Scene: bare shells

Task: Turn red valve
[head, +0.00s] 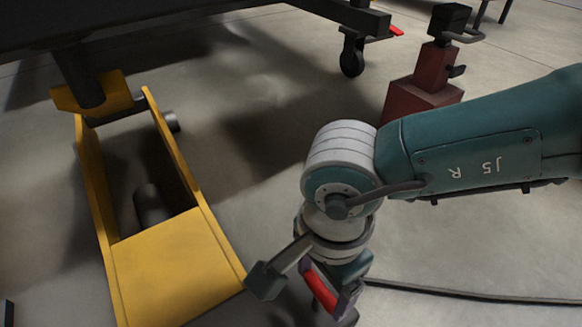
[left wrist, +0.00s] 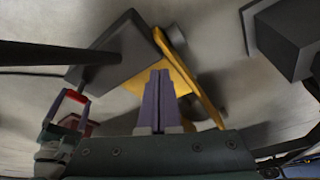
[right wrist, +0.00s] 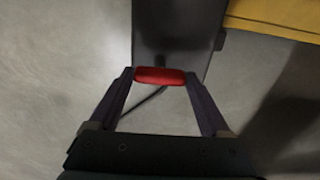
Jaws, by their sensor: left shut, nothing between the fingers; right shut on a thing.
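A red bar-like piece (right wrist: 158,75), which I take to be the red valve, sits between the fingertips of my right gripper (right wrist: 159,78). The fingers are spread to its width and shut on its two ends. The red piece (head: 320,289) also shows in the head view, low in the middle, partly covered by my right gripper (head: 332,296). It shows again at the left of the left wrist view (left wrist: 76,96). My left gripper (left wrist: 159,88) shows only in the left wrist view, with its fingers together and nothing between them.
A yellow floor jack frame (head: 180,270) stands at the left on the concrete floor. A dark red jack stand (head: 420,95) is at the back right. A black caster (head: 352,56) is under a dark frame at the top. A dark slab (right wrist: 178,30) lies beyond the red piece.

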